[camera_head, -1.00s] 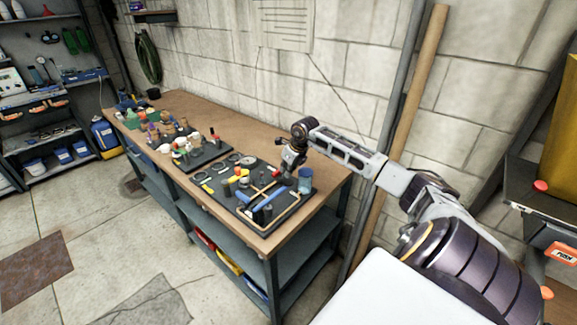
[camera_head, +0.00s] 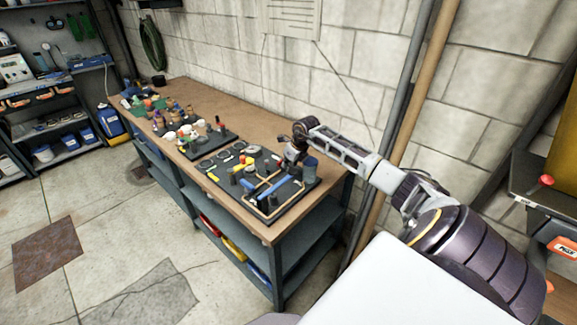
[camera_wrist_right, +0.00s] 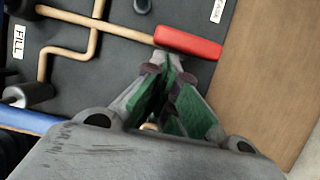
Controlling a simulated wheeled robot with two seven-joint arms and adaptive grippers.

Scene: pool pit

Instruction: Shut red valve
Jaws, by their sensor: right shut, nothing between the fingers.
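The red valve handle (camera_wrist_right: 188,42) shows in the right wrist view, just beyond my fingertips. It is a short red bar, roughly in line with a tan pipe (camera_wrist_right: 120,30) at its left end. My right gripper (camera_wrist_right: 166,72) is shut and empty, its tips close to the handle's near side; I cannot tell whether they touch it. In the head view my right gripper (camera_head: 294,155) is over the right part of the dark valve board (camera_head: 286,216), and the red handle is mostly hidden there. My left gripper is not in view.
A blue bar (camera_wrist_right: 28,118) and a FILL label (camera_wrist_right: 19,42) lie left on the board. Another board with small parts (camera_head: 208,145) sits farther left on the wooden bench (camera_head: 265,130). The wall is behind.

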